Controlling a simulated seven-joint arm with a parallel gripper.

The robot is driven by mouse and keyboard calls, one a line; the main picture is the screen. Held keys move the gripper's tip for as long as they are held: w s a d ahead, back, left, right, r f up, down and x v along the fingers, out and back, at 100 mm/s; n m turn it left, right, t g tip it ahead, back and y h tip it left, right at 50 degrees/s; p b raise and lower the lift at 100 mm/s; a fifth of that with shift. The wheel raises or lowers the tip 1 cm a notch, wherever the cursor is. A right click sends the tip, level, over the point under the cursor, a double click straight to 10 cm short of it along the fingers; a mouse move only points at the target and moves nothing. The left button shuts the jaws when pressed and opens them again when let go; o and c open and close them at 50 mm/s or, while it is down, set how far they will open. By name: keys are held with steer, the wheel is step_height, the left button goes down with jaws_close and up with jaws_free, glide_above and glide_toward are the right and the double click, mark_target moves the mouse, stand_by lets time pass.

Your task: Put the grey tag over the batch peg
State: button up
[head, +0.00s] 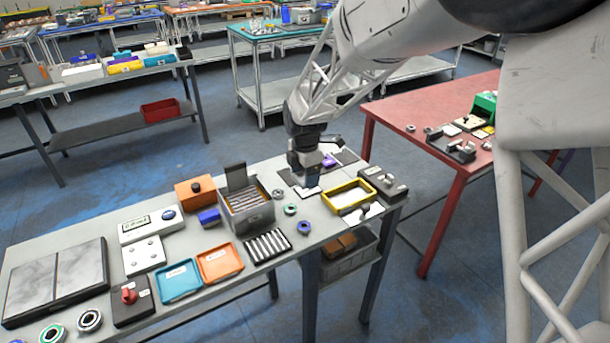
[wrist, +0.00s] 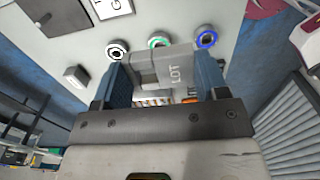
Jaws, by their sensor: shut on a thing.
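My gripper (wrist: 163,90) is shut on a grey tag (wrist: 178,68) lettered LOT, which sits between the two blue-grey fingers in the wrist view. In the head view my gripper (head: 307,182) is over the far right part of the grey table, and the tag is too small to make out there. I cannot pick out the batch peg for certain. A dark block with pale fittings (head: 382,186) stands at the table's right end.
A grey ring (head: 278,194), a green ring (head: 290,209) and a blue ring (head: 304,228) lie in a row near my gripper. A yellow-rimmed tray (head: 333,203) is to the right. A grey box (head: 246,216) with an upright lid stands left.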

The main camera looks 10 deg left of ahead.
steer(key=w+d, duration=0.2)
steer(key=w, duration=1.2)
glide_above(346, 156)
step_height(346, 156, down, 2)
steer(key=shift+f, duration=0.25)
steer(key=shift+f, duration=0.25)
steer(key=shift+f, duration=1.5)
steer(key=shift+f, duration=1.8)
stand_by(1.5)
steer(key=o, duration=1)
